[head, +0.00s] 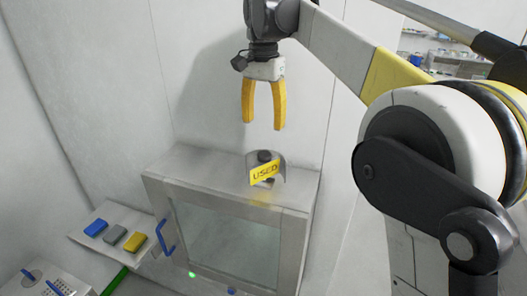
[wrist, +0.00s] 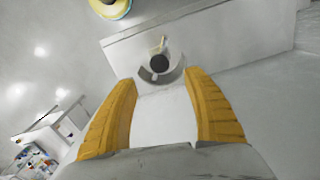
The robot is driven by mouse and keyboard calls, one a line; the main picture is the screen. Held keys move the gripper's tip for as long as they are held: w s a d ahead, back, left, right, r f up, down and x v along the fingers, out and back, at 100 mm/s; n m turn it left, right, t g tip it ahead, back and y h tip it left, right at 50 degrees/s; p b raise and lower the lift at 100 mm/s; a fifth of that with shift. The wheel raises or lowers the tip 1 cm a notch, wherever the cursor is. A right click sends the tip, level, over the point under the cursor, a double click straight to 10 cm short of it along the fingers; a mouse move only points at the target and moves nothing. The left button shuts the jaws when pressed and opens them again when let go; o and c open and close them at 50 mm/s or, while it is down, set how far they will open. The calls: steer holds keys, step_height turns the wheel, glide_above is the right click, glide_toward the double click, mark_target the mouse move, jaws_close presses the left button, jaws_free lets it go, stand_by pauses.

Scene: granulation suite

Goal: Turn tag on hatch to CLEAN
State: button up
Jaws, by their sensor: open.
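A yellow tag (head: 264,173) reading USED sits upright on a small holder on top of the hatch (head: 178,164), near its front edge. The holder has a dark round knob (head: 264,156) and a curved pale guard behind the tag. My gripper (head: 262,127) is open and empty, pointing down above the tag and apart from it. The tag's other faces are hidden.
The hatch has a glass door with a blue handle (head: 165,238) at left and a green light (head: 192,274) below. A shelf at left holds blue, grey and yellow blocks (head: 135,242). A wall stands close behind the hatch. The hatch top around the tag is clear.

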mark_target(264, 155)
step_height(264, 155, down, 11)
steer(key=shift+r+p, duration=0.2)
steer(key=shift+p, duration=0.5)
steer(key=shift+c, duration=0.5)
steer(key=c, duration=1.1)
